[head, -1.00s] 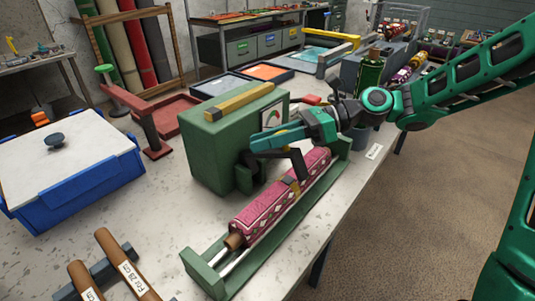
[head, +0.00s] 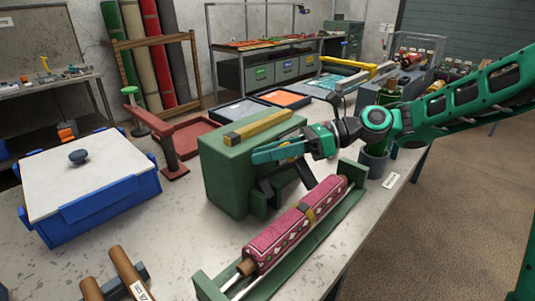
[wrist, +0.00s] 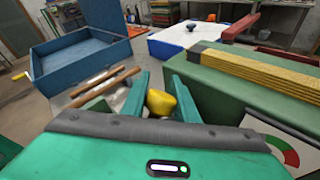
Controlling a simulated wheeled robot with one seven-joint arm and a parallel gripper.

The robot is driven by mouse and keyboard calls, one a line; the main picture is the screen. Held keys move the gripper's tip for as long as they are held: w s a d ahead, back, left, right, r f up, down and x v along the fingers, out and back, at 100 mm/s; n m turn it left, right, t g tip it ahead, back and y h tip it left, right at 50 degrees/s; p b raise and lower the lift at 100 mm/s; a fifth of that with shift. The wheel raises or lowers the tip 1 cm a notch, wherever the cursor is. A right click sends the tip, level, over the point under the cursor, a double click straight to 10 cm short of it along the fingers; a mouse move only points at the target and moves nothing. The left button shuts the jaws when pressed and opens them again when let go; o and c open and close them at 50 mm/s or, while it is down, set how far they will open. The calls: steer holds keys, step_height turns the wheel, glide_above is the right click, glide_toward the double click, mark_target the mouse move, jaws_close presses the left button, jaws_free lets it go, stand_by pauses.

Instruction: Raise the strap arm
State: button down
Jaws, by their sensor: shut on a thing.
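My gripper (head: 262,155) is beside the green machine box (head: 222,167), above the rolled rug. In the wrist view my gripper (wrist: 160,80) has its two green fingers on either side of a yellow grip (wrist: 161,103) and is shut on it. The dark strap arm (head: 266,190) slants up from the box's side towards my gripper, and a dark bent end hangs clear above the rug. The pink patterned rug (head: 282,238) lies rolled in a green cradle (head: 207,290), with a yellow-brown band around its middle. My fingers partly hide the strap arm's upper part.
A blue bin with a white lid (head: 85,175) stands left on the bench. Brown rolls (head: 130,272) lie at the front.

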steer(key=c, duration=1.4)
jaws_free()
steer(key=shift+w+d+f, duration=0.2)
steer(key=shift+w+f, duration=0.2)
steer(key=shift+w, duration=0.05)
steer(key=shift+s+r, duration=0.15)
steer(key=shift+s, duration=0.05)
steer(key=shift+a, duration=0.1)
steer(key=v, duration=1)
steer(key=shift+d, duration=0.4)
